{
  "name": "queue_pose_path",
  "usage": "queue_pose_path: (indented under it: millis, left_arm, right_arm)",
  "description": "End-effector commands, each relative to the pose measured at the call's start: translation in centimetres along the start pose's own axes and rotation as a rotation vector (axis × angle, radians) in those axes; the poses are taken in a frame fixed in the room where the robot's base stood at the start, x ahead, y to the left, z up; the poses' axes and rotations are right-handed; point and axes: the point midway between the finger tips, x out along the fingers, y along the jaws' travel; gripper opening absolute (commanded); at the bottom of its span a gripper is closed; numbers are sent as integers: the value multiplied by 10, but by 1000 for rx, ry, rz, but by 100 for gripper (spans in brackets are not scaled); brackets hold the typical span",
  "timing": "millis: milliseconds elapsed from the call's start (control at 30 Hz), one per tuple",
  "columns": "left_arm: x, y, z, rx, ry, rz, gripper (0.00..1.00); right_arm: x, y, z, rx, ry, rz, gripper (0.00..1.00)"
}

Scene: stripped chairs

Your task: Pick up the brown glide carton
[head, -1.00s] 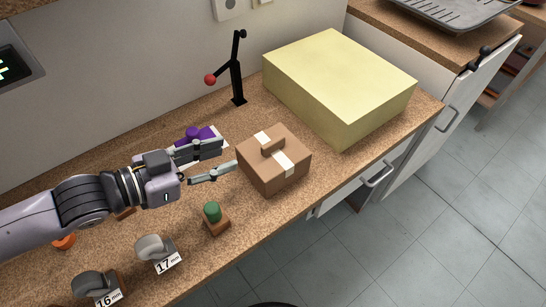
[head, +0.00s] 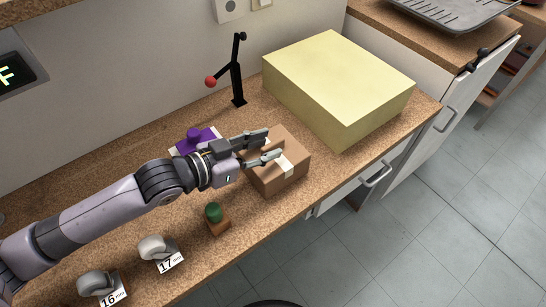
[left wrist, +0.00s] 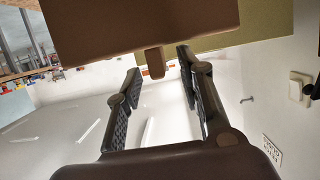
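The brown glide carton (head: 287,176) sits on the cork-coloured worktop in the head view, with pale tape across its top. My left gripper (head: 271,144) is over the carton's top from the left, its two fingers apart. In the left wrist view the carton (left wrist: 140,22) fills the top of the picture. Its small brown handle (left wrist: 155,62) shows between the open fingertips (left wrist: 159,62), with a gap on both sides. In the head view the fingers largely hide the handle. My right gripper is not in view.
A large pale yellow block (head: 340,85) stands behind and right of the carton. A black stand with a red ball (head: 237,80) is at the wall. A purple object (head: 193,140), a green-topped piece (head: 214,212) and casters (head: 155,247) are near my arm. The worktop's front edge is close to the carton.

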Motion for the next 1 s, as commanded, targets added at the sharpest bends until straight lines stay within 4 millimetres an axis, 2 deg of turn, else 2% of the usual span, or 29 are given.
queue_pose_path:
  millis: [300,800,1000]
  left_arm:
    - [6,0,1,0,-2,0,35]
    - [6,0,1,0,-2,0,2]
    - [6,0,1,-1,-1,0,0]
  right_arm:
    - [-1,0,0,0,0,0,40]
    - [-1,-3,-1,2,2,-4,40]
    - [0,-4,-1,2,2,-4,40]
